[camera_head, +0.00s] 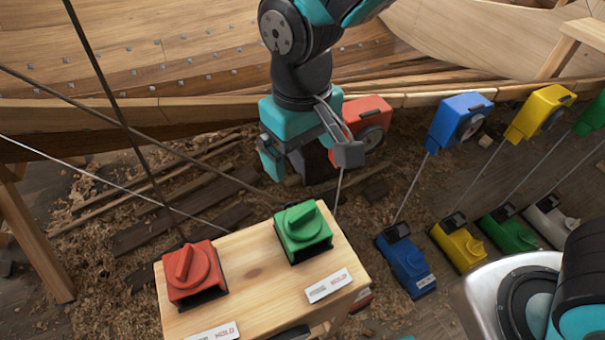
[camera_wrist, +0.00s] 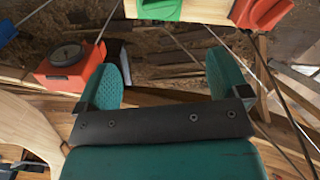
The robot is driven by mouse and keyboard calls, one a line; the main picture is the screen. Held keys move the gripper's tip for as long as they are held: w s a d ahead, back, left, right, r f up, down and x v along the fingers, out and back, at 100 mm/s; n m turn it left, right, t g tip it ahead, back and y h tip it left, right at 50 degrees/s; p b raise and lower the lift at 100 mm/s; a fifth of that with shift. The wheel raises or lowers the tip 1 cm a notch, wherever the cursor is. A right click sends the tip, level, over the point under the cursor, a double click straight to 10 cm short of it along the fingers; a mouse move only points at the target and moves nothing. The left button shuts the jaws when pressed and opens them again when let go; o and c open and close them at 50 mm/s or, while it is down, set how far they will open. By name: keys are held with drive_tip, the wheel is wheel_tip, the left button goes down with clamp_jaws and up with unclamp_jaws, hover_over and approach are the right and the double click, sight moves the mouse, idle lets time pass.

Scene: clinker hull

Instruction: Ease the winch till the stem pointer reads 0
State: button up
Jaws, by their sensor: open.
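A wooden stand (camera_head: 247,275) carries a red rotary switch (camera_head: 192,270) and a green rotary switch (camera_head: 303,228), each with a small plate whose word HOLD I can read. A red dial box (camera_head: 368,112) is at the hull edge, partly behind my gripper; its reading is too small to tell. My gripper (camera_head: 311,160) is open and empty, above and beyond the green switch, apart from it. In the wrist view its fingers (camera_wrist: 165,80) are spread, with the red dial box (camera_wrist: 68,65) left and the green switch (camera_wrist: 160,8) and red switch (camera_wrist: 262,10) at the top. I cannot tell which dial is the stem pointer.
Blue (camera_head: 460,118), yellow (camera_head: 538,110) and green (camera_head: 592,118) boxes line the hull edge. Lines run down to blue (camera_head: 405,262), yellow (camera_head: 459,242), green (camera_head: 508,229) and white (camera_head: 548,218) units on the floor. Dark lines cross at left. Shavings and planks cover the floor.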

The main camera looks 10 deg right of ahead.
sight(303, 213)
wheel_tip(303, 213, down, 18)
drive_tip(key=shift+r+p, duration=0.25)
drive_tip(key=shift+p, duration=0.3)
drive_tip(key=c, duration=0.9)
